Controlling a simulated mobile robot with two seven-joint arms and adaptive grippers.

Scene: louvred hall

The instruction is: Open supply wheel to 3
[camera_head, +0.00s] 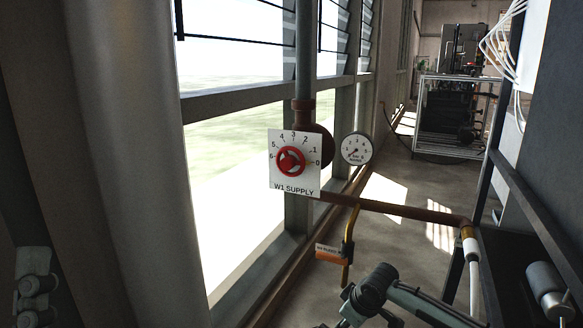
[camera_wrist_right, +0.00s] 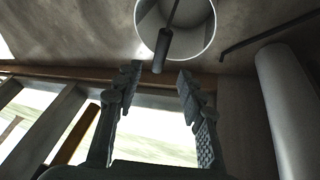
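The red supply wheel (camera_head: 291,161) is mounted on a square white plate (camera_head: 279,180) lettered W1 SUPPLY, left of a brown pipe fitting. Numbers 0 to 6 run in an arc over the wheel, with 0 at the right, 3 at the top and 6 at the left. A small orange mark by the wheel's right side seems to lie near 0. My right gripper (camera_wrist_right: 157,80) shows in the right wrist view with its two fingers apart and nothing between them. It is not touching the wheel. No left gripper shows; only part of my arm is at the lower left.
A round gauge (camera_head: 357,149) is right of the plate. A rusty pipe (camera_head: 410,212) runs right below it, with an orange tag (camera_head: 329,253) under it. A thick column (camera_head: 142,150) stands left. A white round rim (camera_wrist_right: 212,38) with a dark rod lies beyond my right fingers.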

